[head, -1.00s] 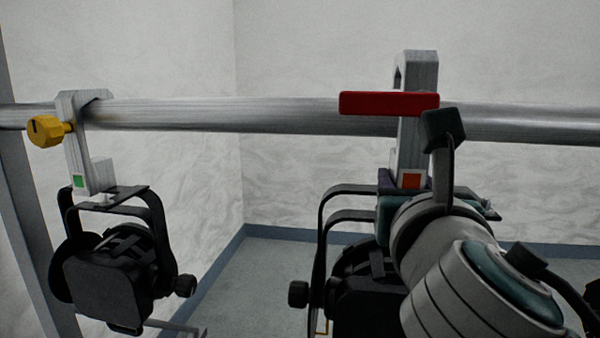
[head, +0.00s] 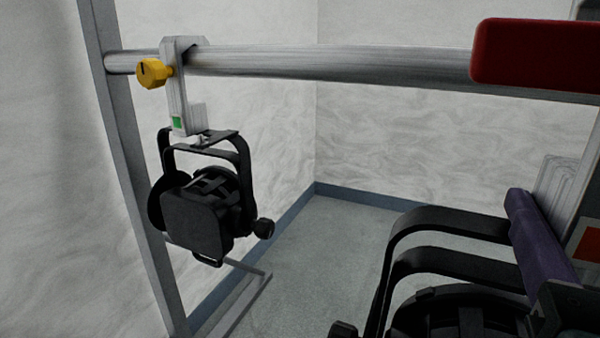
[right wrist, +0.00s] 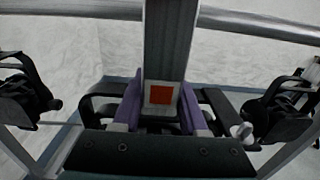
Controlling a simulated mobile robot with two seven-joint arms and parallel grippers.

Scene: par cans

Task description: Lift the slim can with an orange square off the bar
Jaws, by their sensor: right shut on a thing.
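The can with the orange square (head: 460,315) is large and close at the lower right of the head view, cut off by the frame edges. Its orange square (right wrist: 161,93) sits on the grey clamp post (right wrist: 170,40), and its red lever (head: 540,55) shows at the top right. My right gripper (right wrist: 161,100) has purple fingers on both sides of the post and is shut on it. The post stands in front of the bar (head: 330,65), nearer to the camera. The top of its hook is out of view. My left gripper is not in view.
A can with a green square (head: 200,215) and yellow knob hangs on the bar at the left, beside a grey upright (head: 135,190). In the wrist view, dark lamps show at left (right wrist: 22,100) and right (right wrist: 290,105). Floor (head: 320,250) is clear between the cans.

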